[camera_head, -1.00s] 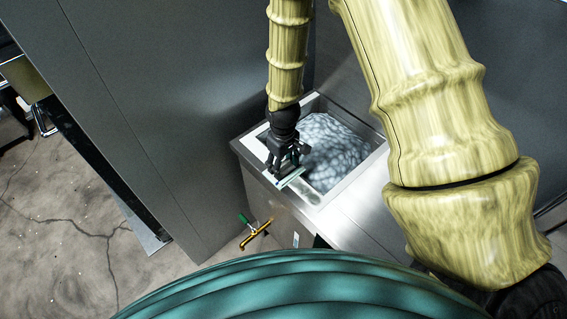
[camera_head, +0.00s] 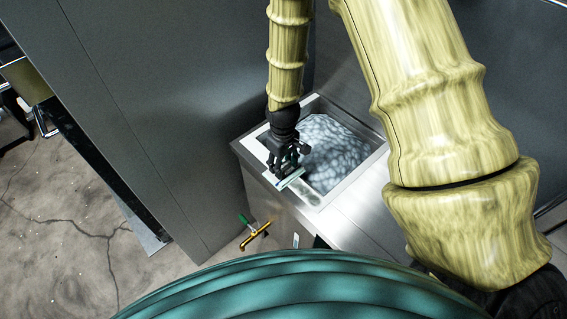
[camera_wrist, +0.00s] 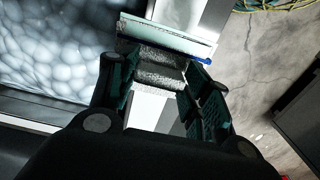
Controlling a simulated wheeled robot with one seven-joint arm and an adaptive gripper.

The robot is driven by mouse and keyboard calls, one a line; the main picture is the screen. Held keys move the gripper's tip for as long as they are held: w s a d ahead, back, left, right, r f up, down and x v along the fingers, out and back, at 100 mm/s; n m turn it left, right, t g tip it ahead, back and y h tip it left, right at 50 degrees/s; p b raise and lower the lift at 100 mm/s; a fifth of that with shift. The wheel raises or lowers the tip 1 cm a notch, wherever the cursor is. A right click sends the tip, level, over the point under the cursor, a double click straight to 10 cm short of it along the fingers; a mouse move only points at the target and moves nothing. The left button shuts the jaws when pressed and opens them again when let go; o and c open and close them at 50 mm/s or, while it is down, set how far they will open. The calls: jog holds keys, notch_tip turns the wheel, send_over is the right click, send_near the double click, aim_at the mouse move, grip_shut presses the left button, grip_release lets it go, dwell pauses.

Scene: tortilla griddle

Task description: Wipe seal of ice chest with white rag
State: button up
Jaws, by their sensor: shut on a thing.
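The ice chest (camera_head: 340,197) is an open steel box full of pale ice (camera_head: 335,152), with a flat light rim (camera_head: 372,165) around the opening. My gripper (camera_head: 287,163) is over its front-left rim. In the wrist view, my gripper (camera_wrist: 160,75) is shut on a grey speckled block with a straight pale strip (camera_wrist: 165,35) across its far end, with blue at the right tip. The strip also shows in the head view (camera_head: 291,179), at the near rim. I cannot tell if it touches the rim. No loose, cloth-like white rag is recognisable.
A brass tap with a green handle (camera_head: 255,235) sticks out low on the chest's front. A tall grey panel (camera_head: 150,110) stands close at the left. Cracked concrete floor (camera_head: 65,215) is open further left. Yellow cords (camera_wrist: 265,5) lie on the floor.

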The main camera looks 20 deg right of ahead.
aim_at(291, 177)
jog(key=shift+s, duration=0.1)
jog(key=shift+s+d+f, duration=0.1)
jog(key=shift+s+d, duration=0.25)
jog(key=shift+s, duration=0.55)
jog(key=shift+s+d, duration=0.3)
jog(key=shift+s, duration=0.6)
jog(key=shift+w, duration=0.15)
jog(key=o, duration=0.7)
jog(key=shift+w, duration=0.15)
jog(key=shift+r+p, duration=0.4)
jog(key=shift+p, duration=0.1)
